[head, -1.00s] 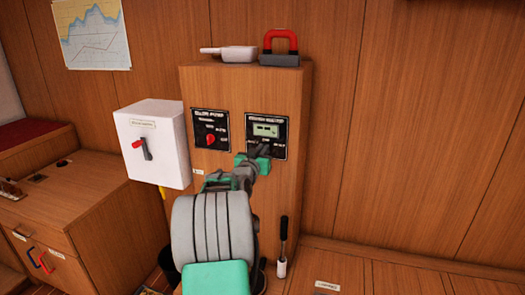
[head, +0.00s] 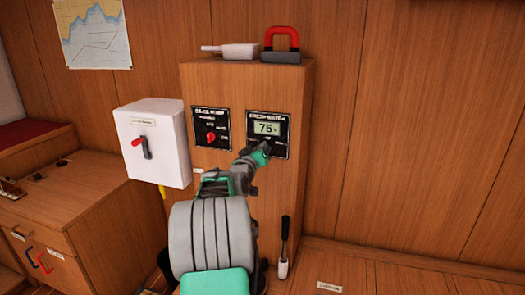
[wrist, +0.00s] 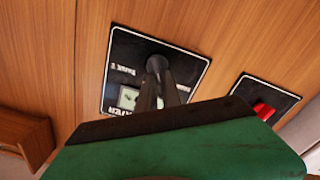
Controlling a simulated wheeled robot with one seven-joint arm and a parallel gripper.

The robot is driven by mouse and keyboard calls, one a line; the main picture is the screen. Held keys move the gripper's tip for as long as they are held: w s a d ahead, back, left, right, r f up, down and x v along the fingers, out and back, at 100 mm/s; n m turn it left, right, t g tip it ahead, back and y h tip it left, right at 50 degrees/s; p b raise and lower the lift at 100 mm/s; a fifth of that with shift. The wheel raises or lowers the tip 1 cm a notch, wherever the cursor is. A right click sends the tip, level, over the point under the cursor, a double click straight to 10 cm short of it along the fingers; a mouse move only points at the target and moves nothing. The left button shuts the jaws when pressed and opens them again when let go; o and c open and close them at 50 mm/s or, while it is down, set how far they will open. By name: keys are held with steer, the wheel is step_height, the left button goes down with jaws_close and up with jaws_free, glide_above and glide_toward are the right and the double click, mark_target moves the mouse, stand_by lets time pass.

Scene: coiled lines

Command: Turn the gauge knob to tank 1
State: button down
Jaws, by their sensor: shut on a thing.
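The gauge panel (head: 267,132) is a black plate on the front of the wooden cabinet, with a small lit display (head: 266,128) reading 75. In the wrist view the panel (wrist: 190,62) appears rotated, with a label that seems to read tank 1 left of the dark gauge knob (wrist: 157,63). My gripper (head: 262,152) is at the lower part of the panel. Its dark fingers are shut on the knob. They hide much of it, and I cannot read exactly where its pointer stands.
Left of the gauge is another black panel (head: 211,128) with a red knob. A white box (head: 150,160) with a red-tipped lever juts out farther left. A white handset (head: 229,50) and a red-handled item (head: 281,42) lie on the cabinet top. A dark-handled lever (head: 283,245) stands low right.

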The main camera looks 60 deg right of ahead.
steer(key=shift+w+f+n, duration=0.15)
steer(key=shift+n, duration=0.5)
steer(key=shift+w+f+n, duration=0.1)
steer(key=shift+f+n, duration=0.05)
steer(key=shift+n, duration=0.5)
steer(key=c, duration=1.8)
jaws_free()
steer(key=shift+a, duration=0.15)
steer(key=shift+o, duration=1.4)
steer(key=shift+r, duration=0.1)
steer(key=s+a, duration=0.1)
steer(key=a, duration=0.6)
steer(key=shift+s+a+b, duration=0.15)
steer(key=shift+a+b, duration=0.15)
steer(key=shift+b, duration=0.15)
